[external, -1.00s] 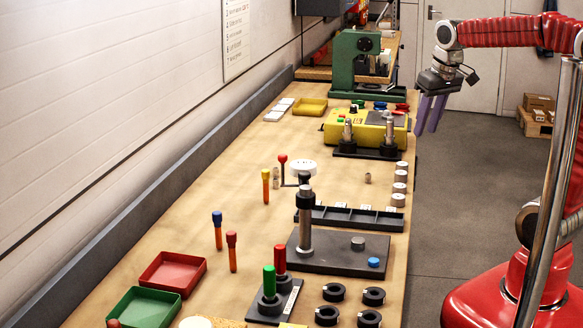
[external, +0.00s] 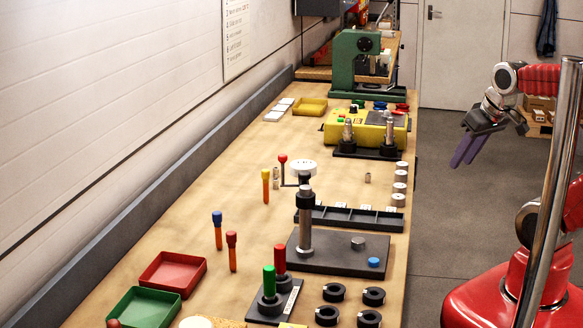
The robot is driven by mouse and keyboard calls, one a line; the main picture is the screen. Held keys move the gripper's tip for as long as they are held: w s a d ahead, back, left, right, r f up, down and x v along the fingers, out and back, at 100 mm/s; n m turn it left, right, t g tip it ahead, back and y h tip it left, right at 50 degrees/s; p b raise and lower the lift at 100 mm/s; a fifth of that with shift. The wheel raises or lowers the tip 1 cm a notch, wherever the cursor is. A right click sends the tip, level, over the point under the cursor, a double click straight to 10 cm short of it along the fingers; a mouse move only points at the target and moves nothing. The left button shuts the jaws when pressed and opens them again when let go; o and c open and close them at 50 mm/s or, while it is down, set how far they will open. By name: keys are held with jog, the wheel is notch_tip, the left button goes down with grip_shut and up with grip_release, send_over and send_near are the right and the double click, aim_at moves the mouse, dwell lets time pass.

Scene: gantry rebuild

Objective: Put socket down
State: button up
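My gripper (external: 463,158), with two purple fingers, hangs over the floor to the right of the bench. The fingers show as two separate bars with a narrow gap, and I see nothing held between them. The frames do not show for certain which part is the socket. A small metal cylinder (external: 367,178) stands upright on the bench, near its right edge. Another small metal cylinder (external: 276,178) stands beside the red-topped stand. My gripper is apart from all of these.
The long bench (external: 200,215) holds a black slotted rack (external: 350,217), a dark base plate with a post (external: 330,262), a yellow box (external: 365,128) and a green press (external: 343,62). Red (external: 172,254) and green trays (external: 122,308) lie front left. The floor beside the bench is clear.

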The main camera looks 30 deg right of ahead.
jog(key=shift+o, duration=0.4)
jog(key=w+d+f+t+h, duration=0.15)
jog(key=w+d, duration=0.25)
jog(key=w, duration=0.6)
jog(key=n+t+y, duration=0.4)
jog(key=t+y, duration=0.1)
send_near(369, 175)
jog(key=shift+w+d+f, duration=0.35)
jog(key=shift+w+d, duration=0.05)
jog(key=shift+w, duration=0.2)
jog(key=shift+w+d+f, duration=0.3)
jog(key=shift+w+d, duration=0.1)
jog(key=shift+w, duration=0.2)
jog(key=shift+a+f+t+y, duration=0.25)
jog(key=shift+a+y, duration=0.2)
jog(key=shift+y, duration=0.2)
jog(key=shift+x, duration=1.25)
